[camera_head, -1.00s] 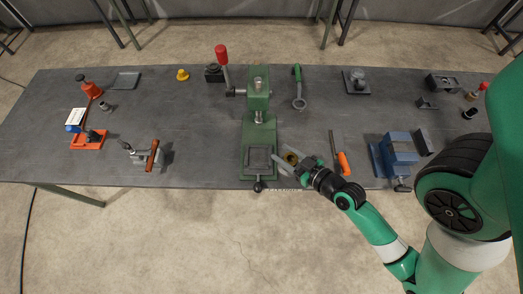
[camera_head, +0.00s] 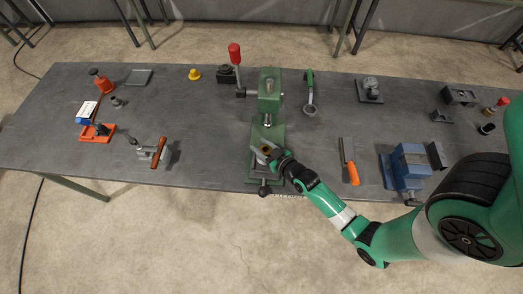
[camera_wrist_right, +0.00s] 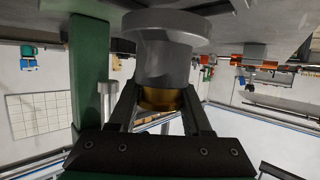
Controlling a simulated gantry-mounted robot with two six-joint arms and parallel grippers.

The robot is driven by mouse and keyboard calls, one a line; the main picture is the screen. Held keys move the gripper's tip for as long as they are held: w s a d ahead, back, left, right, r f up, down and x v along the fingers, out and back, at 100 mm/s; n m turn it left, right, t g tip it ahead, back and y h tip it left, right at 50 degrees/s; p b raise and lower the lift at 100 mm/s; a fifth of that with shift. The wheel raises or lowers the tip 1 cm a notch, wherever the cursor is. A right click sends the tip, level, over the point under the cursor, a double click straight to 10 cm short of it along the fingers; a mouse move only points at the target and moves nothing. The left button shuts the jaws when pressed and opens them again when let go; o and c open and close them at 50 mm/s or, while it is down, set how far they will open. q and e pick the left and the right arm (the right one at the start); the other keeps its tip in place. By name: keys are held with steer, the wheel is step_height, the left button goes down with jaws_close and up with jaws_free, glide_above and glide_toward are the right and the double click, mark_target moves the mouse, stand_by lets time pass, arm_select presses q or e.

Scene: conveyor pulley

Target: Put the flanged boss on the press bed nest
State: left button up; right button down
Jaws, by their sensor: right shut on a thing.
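My right gripper (camera_head: 270,154) reaches in from the lower right, in front of the green press (camera_head: 268,105). It is shut on the flanged boss (camera_head: 265,149). In the right wrist view the boss (camera_wrist_right: 165,62) is a grey cylinder with a wide flange and a brass-coloured part between the fingers (camera_wrist_right: 163,100). The boss is over the front of the press bed (camera_head: 262,173), below the ram. The gripper and boss hide most of the nest; I cannot tell whether the boss touches it. My left gripper is not in view.
The press lever with a red knob (camera_head: 234,54) stands left of the press. A blue vise (camera_head: 408,165) and an orange-handled file (camera_head: 350,168) lie to the right. A toggle clamp (camera_head: 153,151) is to the left. Table space between clamp and press is clear.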

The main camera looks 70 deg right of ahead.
steer(key=shift+f+b, duration=0.3)
steer(key=shift+f, duration=0.9)
steer(key=shift+f, duration=0.2)
steer(key=shift+c, duration=1.7)
jaws_free()
steer(key=shift+s+r, duration=0.15)
steer(key=shift+r, duration=0.05)
steer(key=v, duration=1.1)
steer(key=shift+s+a+p, duration=0.2)
steer(key=shift+s+p, duration=0.15)
steer(key=shift+p, duration=0.05)
